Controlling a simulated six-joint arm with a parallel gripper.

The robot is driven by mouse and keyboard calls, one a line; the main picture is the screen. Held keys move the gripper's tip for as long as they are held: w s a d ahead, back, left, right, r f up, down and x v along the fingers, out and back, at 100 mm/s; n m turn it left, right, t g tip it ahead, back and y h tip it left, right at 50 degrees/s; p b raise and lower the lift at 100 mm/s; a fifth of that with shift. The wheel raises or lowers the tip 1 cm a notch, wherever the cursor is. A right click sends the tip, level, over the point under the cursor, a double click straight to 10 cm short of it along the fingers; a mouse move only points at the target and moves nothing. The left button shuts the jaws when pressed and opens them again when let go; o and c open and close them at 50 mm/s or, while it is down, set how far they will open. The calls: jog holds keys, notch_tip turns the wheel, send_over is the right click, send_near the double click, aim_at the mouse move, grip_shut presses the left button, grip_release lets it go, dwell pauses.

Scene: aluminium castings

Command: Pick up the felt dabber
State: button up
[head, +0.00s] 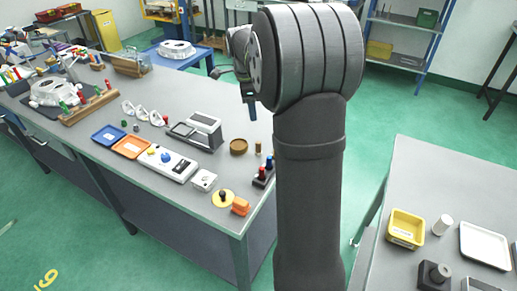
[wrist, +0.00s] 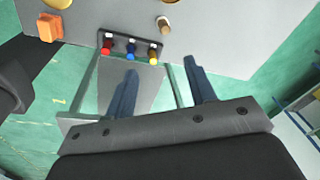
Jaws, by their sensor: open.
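A small upright cylinder, brown with a pale end, seems to be the felt dabber (head: 258,147); it stands near the right edge of the long grey bench, beside a round brown dish (head: 238,147). In the wrist view the dabber (wrist: 165,24) is near the top, beyond the fingertips and apart from them. My gripper (wrist: 160,66) is open, with nothing between its two dark blue fingers. In the head view my arm hides much of the gripper, which hangs above the far right end of the bench.
A black holder (head: 263,176) with red, blue and yellow tops stands near the dabber; it also shows in the wrist view (wrist: 131,46). Open floor lies right of the bench.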

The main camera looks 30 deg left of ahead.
aim_at(259, 142)
jog(key=w+f+m, duration=0.1)
jog(key=f+m, duration=0.1)
jog(key=f, duration=0.4)
jog(key=w+f+m+g, duration=0.1)
jog(key=f+m, duration=0.1)
jog(key=f, duration=0.5)
jog(key=w+f+m, duration=0.1)
jog(key=f+m, duration=0.1)
jog(key=f, duration=0.5)
jog(key=shift+w+d+m+g, duration=0.1)
jog(key=shift+w+m+g, duration=0.2)
jog(key=shift+w+g, duration=0.1)
jog(key=c, duration=1.1)
